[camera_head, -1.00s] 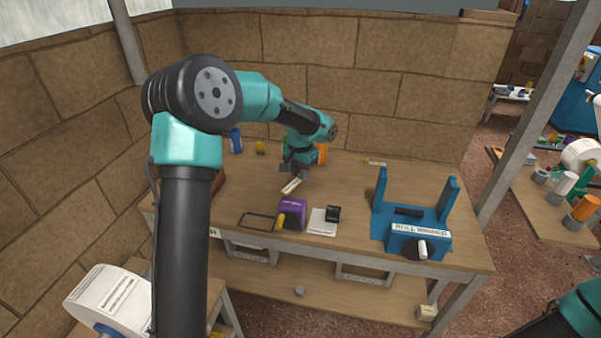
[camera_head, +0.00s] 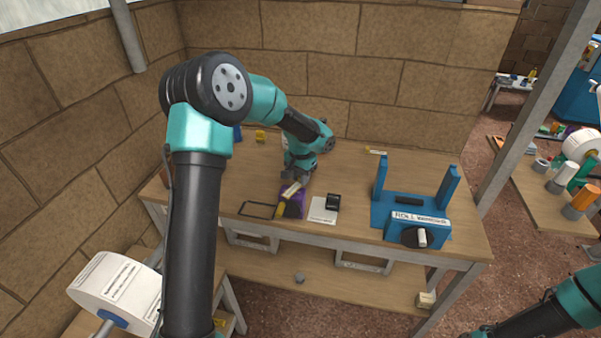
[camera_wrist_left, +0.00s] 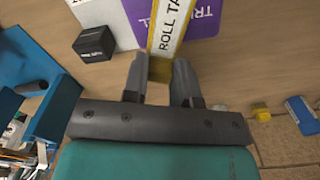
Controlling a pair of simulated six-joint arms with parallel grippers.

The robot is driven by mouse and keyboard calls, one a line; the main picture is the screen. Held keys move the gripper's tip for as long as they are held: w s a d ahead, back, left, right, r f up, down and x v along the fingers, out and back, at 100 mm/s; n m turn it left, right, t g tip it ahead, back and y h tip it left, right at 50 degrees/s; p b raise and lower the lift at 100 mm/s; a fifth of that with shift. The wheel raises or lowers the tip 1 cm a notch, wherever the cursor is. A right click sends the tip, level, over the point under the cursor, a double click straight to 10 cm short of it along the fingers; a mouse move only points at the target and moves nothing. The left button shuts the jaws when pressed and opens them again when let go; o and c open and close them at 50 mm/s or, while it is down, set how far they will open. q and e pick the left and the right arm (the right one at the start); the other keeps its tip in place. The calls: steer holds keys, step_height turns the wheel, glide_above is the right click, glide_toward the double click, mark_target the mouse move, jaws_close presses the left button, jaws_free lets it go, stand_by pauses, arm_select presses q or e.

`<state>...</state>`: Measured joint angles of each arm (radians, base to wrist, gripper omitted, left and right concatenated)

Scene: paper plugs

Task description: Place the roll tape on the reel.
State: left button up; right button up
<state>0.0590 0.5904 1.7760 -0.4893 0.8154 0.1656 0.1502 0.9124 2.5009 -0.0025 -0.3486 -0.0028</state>
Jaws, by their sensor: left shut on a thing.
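My left gripper (camera_head: 295,184) is shut on the roll tape (camera_head: 290,191), a flat strip with a yellow edge and a white label. The left wrist view shows the tape (camera_wrist_left: 168,30) between the two fingers (camera_wrist_left: 161,75), with the lettering "ROLL TA" readable. In the head view the tape is over or beside the purple box (camera_head: 297,202); whether they touch I cannot tell. A large white roll (camera_head: 108,285) on a blue core, which looks like the reel, is at the lower left. My right gripper is out of view; only its arm shows at the lower right.
The blue winder stand (camera_head: 418,230) with two uprights stands on the right of the bench (camera_head: 262,180). A small black block (camera_head: 333,202) on a white sheet (camera_head: 320,212) and a dark rectangular frame (camera_head: 257,210) lie near the front edge.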

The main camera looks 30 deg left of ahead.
arm_select(q)
steer(key=shift+f, duration=0.25)
stand_by(0.4)
steer(key=o, duration=1)
steer(key=shift+o, duration=0.2)
step_height(320, 180, up, 18)
steer(key=shift+f, duration=0.25)
